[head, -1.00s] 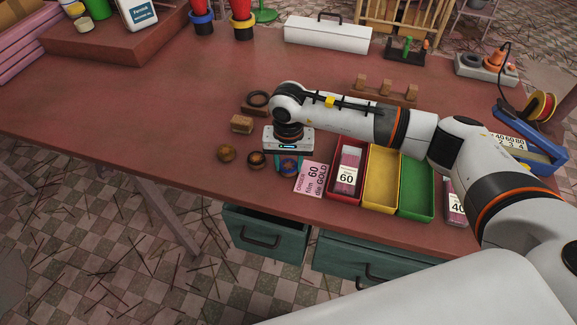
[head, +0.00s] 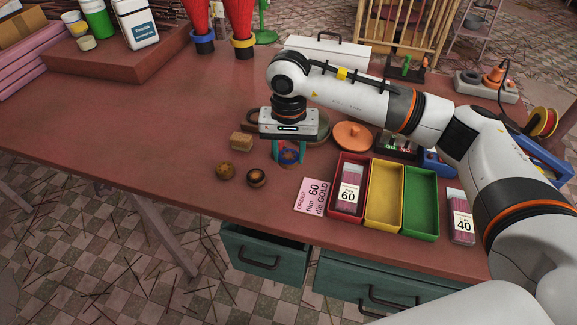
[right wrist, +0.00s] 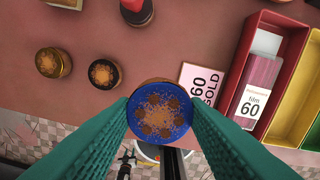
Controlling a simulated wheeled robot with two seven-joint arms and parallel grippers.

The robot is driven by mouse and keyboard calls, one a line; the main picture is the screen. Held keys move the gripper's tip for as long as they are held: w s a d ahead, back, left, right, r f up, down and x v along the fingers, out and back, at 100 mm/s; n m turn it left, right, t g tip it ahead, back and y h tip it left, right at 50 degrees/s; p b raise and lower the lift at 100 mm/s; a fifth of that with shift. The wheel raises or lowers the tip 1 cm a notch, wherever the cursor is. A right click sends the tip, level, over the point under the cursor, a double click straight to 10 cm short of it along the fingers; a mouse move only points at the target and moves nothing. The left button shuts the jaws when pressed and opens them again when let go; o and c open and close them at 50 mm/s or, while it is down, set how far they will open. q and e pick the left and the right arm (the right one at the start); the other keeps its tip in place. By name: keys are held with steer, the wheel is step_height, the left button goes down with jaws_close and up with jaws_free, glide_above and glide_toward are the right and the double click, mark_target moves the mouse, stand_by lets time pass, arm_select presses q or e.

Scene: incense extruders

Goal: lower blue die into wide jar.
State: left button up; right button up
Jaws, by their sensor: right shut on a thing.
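The blue die (right wrist: 148,118) is a round blue disc with brown dots on a speckled brown face. My right gripper (right wrist: 160,108) has its teal fingers on both sides of it, shut on it. In the head view the right gripper (head: 290,150) hangs over the table near its front edge, with the die (head: 289,153) small between the fingers. I cannot tell for sure which thing is the wide jar; a white labelled container (head: 137,25) stands on the raised block at the back left. My left gripper is not in view.
Two small round dies (head: 225,171) (head: 256,177) and a wooden block (head: 241,141) are left of the gripper. A pink card (head: 313,197) and red, yellow and green trays (head: 383,222) lie to the right. An orange disc (head: 353,135) is behind. The left tabletop is clear.

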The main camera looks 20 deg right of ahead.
steer(key=w+d+r, duration=0.4)
steer(key=w+d, duration=0.2)
steer(key=w, duration=0.3)
steer(key=w+d+f+b, duration=0.2)
steer(key=w+d, duration=0.3)
steer(key=w, duration=0.3)
steer(key=shift+w+d+f+b, duration=0.3)
steer(key=shift+f+b, duration=0.1)
steer(key=shift+f, duration=0.45)
steer(key=shift+f, duration=0.1)
steer(key=shift+f+b, duration=1.1)
steer(key=shift+f, duration=1)
steer(key=shift+f+b, duration=1.8)
steer(key=shift+f, duration=0.65)
